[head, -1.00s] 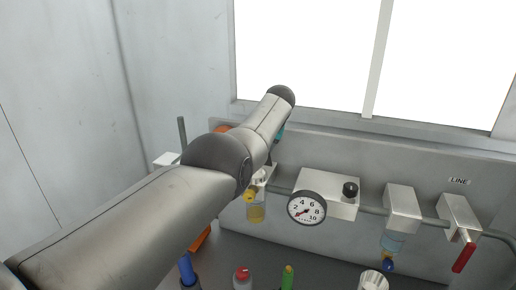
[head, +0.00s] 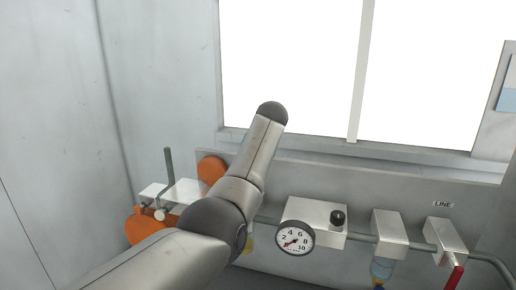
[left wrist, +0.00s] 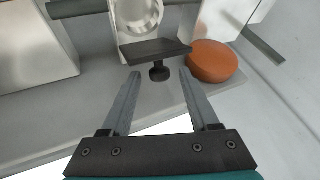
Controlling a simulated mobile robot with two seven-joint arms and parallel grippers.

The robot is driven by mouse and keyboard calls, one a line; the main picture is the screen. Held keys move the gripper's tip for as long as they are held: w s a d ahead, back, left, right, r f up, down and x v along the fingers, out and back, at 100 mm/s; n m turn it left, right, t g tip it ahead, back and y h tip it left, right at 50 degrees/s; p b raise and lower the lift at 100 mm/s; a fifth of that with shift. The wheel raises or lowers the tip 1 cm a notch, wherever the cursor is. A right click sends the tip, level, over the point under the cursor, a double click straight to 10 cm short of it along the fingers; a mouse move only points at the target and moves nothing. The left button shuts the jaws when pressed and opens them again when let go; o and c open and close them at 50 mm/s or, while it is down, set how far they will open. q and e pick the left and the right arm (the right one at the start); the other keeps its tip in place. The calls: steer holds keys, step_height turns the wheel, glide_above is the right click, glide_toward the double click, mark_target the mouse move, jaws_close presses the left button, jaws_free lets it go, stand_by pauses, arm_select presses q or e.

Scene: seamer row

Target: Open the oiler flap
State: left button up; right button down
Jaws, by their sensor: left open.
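A dark flat flap (left wrist: 150,48) with a small round knob (left wrist: 159,73) shows in the left wrist view, beside a pale round metal part; I take it to be the oiler flap. My left gripper (left wrist: 160,78) is open, its two fingers on either side of the knob, apart from it as far as I can tell. In the head view my left arm hides the flap and the gripper. A bit of the yellow oiler bowl (head: 249,243) shows beside the arm. My right gripper is in neither view.
A pressure gauge (head: 295,239), metal blocks and a red-handled valve (head: 454,277) line the panel to the right. An orange disc (head: 211,169) stands left of my arm; an orange disc also shows beside the flap in the wrist view (left wrist: 212,61). Windows are behind.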

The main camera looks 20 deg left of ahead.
arm_select(q)
steer(key=b+v, duration=0.1)
steer(key=v, duration=0.9)
steer(key=shift+b, duration=0.3)
steer(key=shift+d+r, duration=0.1)
